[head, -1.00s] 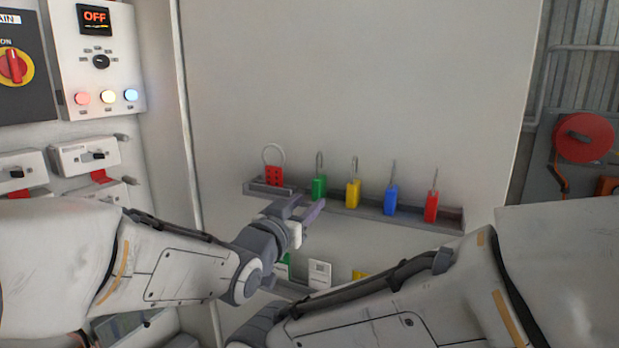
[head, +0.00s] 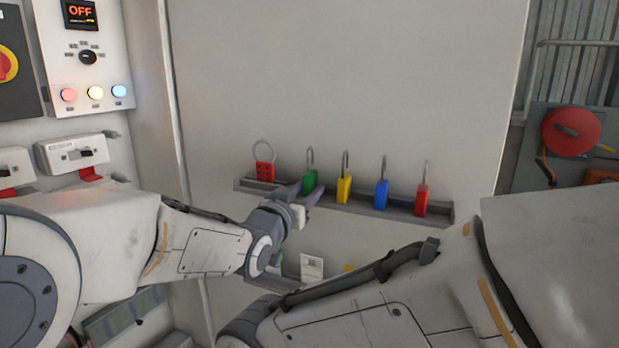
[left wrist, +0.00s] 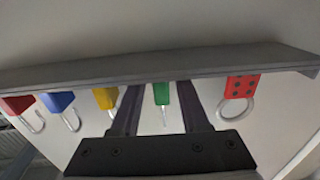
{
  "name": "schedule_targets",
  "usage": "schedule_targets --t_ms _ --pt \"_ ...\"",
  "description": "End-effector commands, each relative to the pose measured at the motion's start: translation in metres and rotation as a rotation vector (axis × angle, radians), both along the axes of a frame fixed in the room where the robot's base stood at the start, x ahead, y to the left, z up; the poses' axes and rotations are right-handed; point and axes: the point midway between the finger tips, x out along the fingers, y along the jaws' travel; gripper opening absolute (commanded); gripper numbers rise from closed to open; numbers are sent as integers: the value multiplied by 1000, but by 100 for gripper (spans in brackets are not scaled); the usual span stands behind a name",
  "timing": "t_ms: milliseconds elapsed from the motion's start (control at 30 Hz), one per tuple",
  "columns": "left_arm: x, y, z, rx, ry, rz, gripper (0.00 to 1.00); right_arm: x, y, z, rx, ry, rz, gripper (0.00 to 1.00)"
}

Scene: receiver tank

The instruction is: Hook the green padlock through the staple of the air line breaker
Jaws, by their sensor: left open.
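The green padlock (head: 310,181) stands in the upper rack with its shackle up, between the red hasp and the yellow padlock. My left gripper (head: 304,193) is open at the green padlock, its fingers partly covering the lower body. In the left wrist view the rack appears upside down, and the green padlock (left wrist: 161,94) shows between the two open fingers (left wrist: 162,103), with gaps on both sides. A white breaker box (head: 75,153) with a black switch is on the left panel; I cannot tell whether it is the air line breaker. My right gripper is out of view.
The rack (head: 435,213) also holds the red hasp (head: 264,171), yellow padlock (head: 344,190), blue padlock (head: 381,195) and red padlock (head: 421,200). A lower rack with a white tag (head: 312,268) is partly hidden by my arms. The wall above is clear.

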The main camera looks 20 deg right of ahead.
Motion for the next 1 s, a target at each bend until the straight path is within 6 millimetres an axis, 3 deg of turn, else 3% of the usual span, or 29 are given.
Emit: schedule_targets --t_ms 67,167,200,467,1000 --pt "0 0 0 0 0 0 41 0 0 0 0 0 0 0" --pt "0 0 0 0 0 0 3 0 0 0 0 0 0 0" --pt "0 0 0 0 0 0 0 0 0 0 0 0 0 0" --pt "0 0 4 -1 -1 0 0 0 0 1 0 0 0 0" --pt "0 0 30 -2 -2 0 0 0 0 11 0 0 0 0"
